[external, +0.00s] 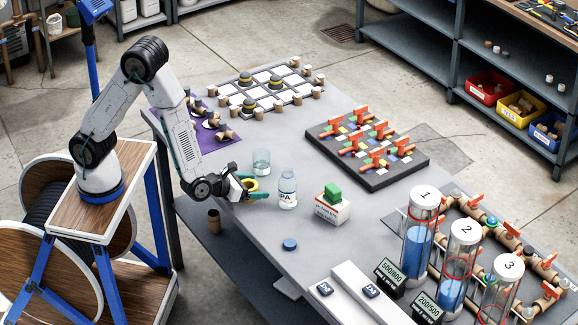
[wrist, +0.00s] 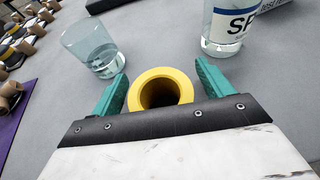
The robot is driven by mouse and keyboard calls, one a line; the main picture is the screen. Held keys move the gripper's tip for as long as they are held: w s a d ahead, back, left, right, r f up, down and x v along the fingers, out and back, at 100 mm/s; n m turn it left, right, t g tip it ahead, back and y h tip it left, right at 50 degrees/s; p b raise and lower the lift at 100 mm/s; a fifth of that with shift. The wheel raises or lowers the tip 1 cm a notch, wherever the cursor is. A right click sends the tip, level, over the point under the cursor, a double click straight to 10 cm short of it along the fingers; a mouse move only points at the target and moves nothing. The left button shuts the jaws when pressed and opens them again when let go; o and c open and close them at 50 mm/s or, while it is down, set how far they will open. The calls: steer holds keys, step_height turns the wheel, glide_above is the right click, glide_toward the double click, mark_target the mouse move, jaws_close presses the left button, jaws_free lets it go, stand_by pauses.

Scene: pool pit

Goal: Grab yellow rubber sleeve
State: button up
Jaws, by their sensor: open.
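The yellow rubber sleeve (wrist: 160,89) is a short thick ring with a dark hollow, seen from its open end in the wrist view. It sits between the two green fingers of my gripper (wrist: 160,92), with a visible gap to the finger on each side. In the external view the yellow sleeve (external: 251,184) shows at the table's left edge, partly hidden by my gripper (external: 262,188). My gripper is open around it. Whether the sleeve rests on the table is hard to tell.
A clear glass (wrist: 93,48) stands just beyond the left finger, and a labelled bottle (wrist: 232,26) stands beyond the right one. A box with a green block (external: 332,204), a blue cap (external: 290,244) and a valve board (external: 368,152) are farther right. Bare table lies between them.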

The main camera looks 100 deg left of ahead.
steer(key=c, duration=1.3)
steer(key=shift+o, duration=0.2)
steer(key=shift+r, duration=0.1)
